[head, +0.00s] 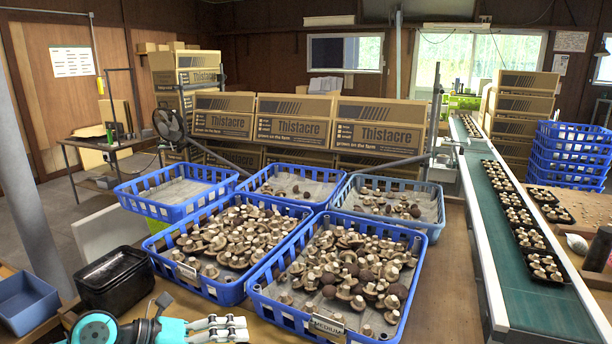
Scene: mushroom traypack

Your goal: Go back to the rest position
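My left gripper (232,329) shows at the bottom edge, in front of the blue crates, its fingers pointing right. No mushroom shows in it. Its lower part is cut off by the frame, so I cannot tell if it is open or shut. My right gripper is not in view. Brown mushrooms (345,262) fill much of the front right blue crate (283,312), which bears a MEDIUM label. More mushrooms lie in the front left blue crate (222,291). A black tray (113,283) stands left of the crates, above my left arm.
Behind stand a nearly empty blue crate (150,208), another crate (322,205) and a grey-blue crate (432,236) with a few mushrooms. A green conveyor (540,305) carries filled black trays on the right. A blue bin (28,308) is at the left. Thistacre boxes (378,126) line the back.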

